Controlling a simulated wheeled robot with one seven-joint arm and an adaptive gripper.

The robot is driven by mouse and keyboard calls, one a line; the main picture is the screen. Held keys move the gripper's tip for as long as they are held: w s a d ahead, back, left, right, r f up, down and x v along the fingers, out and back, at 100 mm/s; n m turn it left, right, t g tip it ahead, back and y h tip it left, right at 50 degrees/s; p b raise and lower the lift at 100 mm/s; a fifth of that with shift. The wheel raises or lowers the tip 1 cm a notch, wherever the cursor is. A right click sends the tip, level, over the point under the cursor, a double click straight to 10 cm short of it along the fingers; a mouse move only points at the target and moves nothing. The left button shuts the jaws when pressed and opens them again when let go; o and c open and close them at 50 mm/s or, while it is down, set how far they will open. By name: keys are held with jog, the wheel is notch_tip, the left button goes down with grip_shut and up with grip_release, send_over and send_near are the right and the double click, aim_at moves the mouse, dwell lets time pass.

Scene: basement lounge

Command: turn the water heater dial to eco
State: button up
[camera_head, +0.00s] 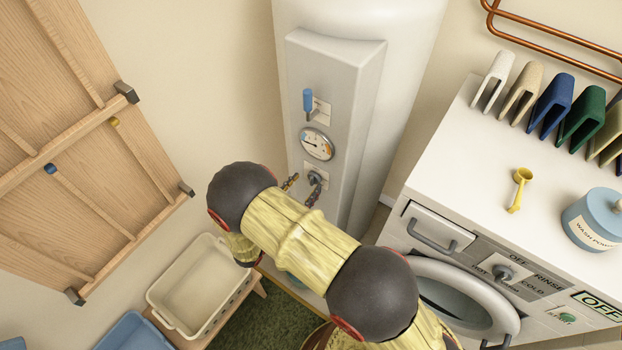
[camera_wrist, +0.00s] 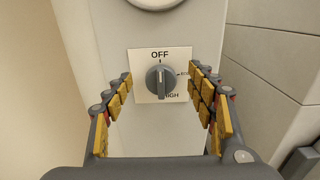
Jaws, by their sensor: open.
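The water heater dial (camera_wrist: 160,79) is a dark grey knob on a white plate in the wrist view. Its raised grip stands upright, and a pale line on it appears to point up at OFF. HIGH shows at the lower right; a small, partly hidden label at the right is hard to read. My gripper (camera_wrist: 164,92) is open, its yellow-padded fingers on either side of the dial with gaps between. In the head view the dial (camera_head: 315,178) sits low on the heater's panel (camera_head: 345,105), with my gripper (camera_head: 301,190) in front of it.
Above the dial are a round gauge (camera_head: 317,144) and a blue-handled lever (camera_head: 308,101). A washing machine (camera_head: 448,150) stands to the right, with a yellow scoop (camera_head: 520,188) and a blue tub (camera_head: 592,222) on top. A cream basket (camera_head: 203,282) is at the lower left.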

aim_at(311, 179)
jog(key=shift+x, duration=1.65)
jog(key=shift+c, duration=0.5)
jog(key=c, duration=1.1)
